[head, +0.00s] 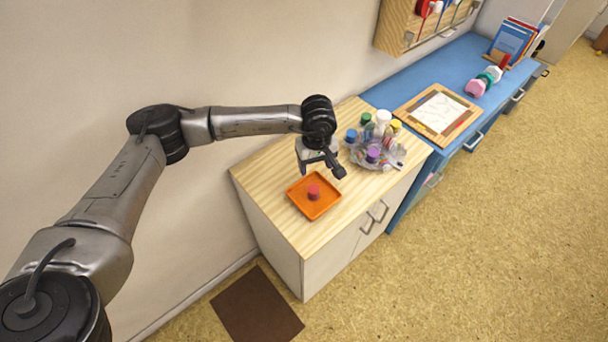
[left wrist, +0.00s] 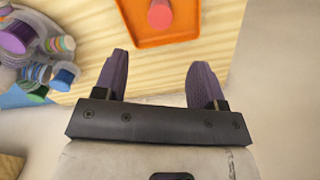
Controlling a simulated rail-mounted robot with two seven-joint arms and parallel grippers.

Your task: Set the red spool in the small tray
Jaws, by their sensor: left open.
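The red spool (head: 314,192) stands on the floor of the small orange tray (head: 327,205), near its middle. The tray lies on the light wooden cabinet top. In the left wrist view, the red spool (left wrist: 160,15) and part of the orange tray (left wrist: 187,32) show at the top edge, cut off by the frame. My left gripper (head: 325,172) is above the cabinet top, just behind the tray. In the left wrist view its fingers (left wrist: 158,78) are spread apart with nothing between them, clear of the spool. My right gripper does not show.
A cluster of coloured spools and bottles (head: 372,154) stands beside the gripper on the right. A framed board (head: 412,111) lies on the blue counter (head: 385,92) beyond. The wall runs close behind the cabinet. The wooden top (head: 265,190) left of the tray is clear.

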